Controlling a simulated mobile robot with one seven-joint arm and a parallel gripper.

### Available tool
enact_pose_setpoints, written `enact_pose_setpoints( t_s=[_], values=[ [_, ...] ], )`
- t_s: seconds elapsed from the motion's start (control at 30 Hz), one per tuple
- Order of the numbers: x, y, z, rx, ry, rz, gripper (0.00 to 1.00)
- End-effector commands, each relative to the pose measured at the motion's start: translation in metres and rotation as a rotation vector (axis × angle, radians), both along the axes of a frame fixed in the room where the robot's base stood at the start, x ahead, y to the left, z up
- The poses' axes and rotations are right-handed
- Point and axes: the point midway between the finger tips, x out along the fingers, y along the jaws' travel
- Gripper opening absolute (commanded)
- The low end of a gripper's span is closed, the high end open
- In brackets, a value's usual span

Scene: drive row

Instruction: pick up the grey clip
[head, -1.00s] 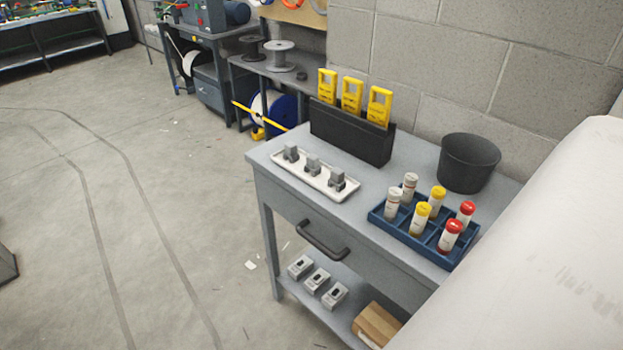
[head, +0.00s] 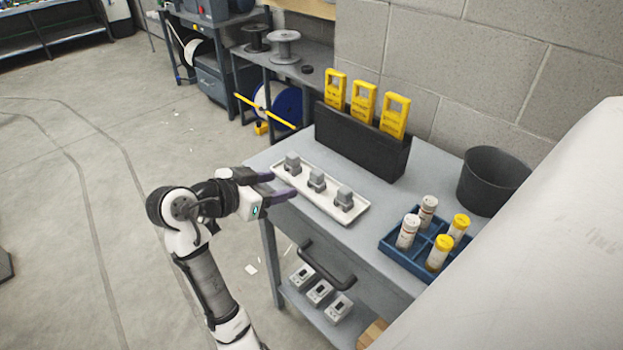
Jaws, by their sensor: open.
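Three grey clips stand in a row on a white tray (head: 353,214) at the left front of the grey workbench. They are the left clip (head: 293,163), the middle clip (head: 317,180) and the right clip (head: 344,198). They look alike. My gripper (head: 278,185) is open and empty, with its dark fingers pointing right at the tray's left end. It is nearest the left clip, just left of it in the picture. Whether the fingers touch the tray or how high they are, I cannot tell.
A black holder (head: 358,146) with yellow devices stands behind the tray. A blue rack (head: 395,254) with capped tubes and a dark bucket (head: 492,181) are to the right. A drawer handle (head: 326,263) juts from the front. Open floor lies left.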

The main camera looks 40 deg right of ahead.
Motion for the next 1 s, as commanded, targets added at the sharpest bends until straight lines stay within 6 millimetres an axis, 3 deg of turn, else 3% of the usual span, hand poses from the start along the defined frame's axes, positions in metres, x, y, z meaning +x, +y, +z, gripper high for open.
enact_pose_setpoints(
  t_s=[0.3,0.57,0.8,1.0],
  values=[
    [0.005,-0.055,-0.021,0.000,0.001,0.002,0.53],
    [0.008,-0.073,-0.027,0.000,0.002,0.004,0.53],
    [0.014,-0.106,-0.038,0.001,0.001,0.005,0.53],
    [0.015,-0.113,-0.044,0.000,-0.001,0.008,0.53]
  ],
)
